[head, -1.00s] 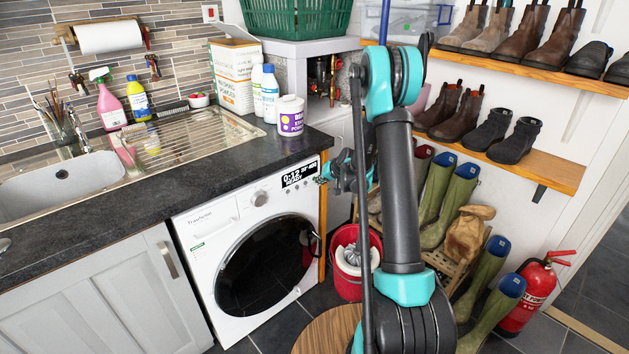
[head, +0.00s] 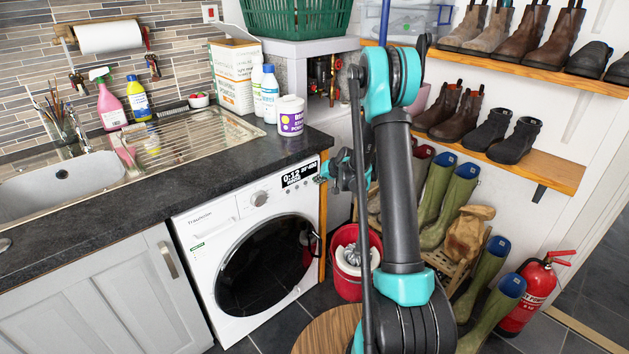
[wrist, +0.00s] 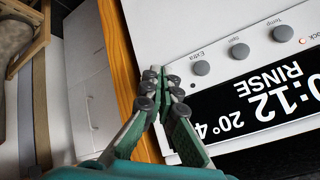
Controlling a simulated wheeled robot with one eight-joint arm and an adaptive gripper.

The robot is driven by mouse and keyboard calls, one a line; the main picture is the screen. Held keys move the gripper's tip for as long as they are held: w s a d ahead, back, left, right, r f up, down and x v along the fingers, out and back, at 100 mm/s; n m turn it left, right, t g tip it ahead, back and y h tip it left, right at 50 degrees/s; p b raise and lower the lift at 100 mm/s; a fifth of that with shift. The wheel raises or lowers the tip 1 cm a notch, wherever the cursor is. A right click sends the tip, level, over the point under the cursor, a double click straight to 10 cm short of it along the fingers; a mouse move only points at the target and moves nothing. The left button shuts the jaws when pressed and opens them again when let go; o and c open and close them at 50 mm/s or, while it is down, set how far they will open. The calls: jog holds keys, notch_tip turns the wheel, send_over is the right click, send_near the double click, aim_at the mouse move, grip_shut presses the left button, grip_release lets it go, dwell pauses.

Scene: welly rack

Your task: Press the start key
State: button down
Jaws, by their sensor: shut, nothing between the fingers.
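The white washing machine (head: 208,232) stands under the dark worktop in the head view. Round grey keys labelled Extra (wrist: 201,68), Spin (wrist: 239,51) and Temp (wrist: 283,34) run in a row beside the display. A small light glows near the Lock label. My gripper (wrist: 160,74) is shut and empty, its fingertips at the panel's end by the wooden edge, in line with the keys. I cannot make out a start key; the fingertips may cover it. In the head view, my gripper (head: 321,179) is at the panel's right end.
Worktop (head: 235,165) overhangs the machine, with a purple-labelled tub (head: 291,118) near its corner. A red bucket (head: 347,284) stands on the floor right of the machine. Boots and a fire extinguisher (head: 528,296) are farther right.

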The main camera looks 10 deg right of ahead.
dwell(0.5)
jog(key=shift+s+d, duration=0.4)
jog(key=shift+s, duration=0.2)
jog(key=s+d, duration=0.1)
jog(key=s, duration=0.1)
jog(key=s+d, duration=0.2)
dwell(0.4)
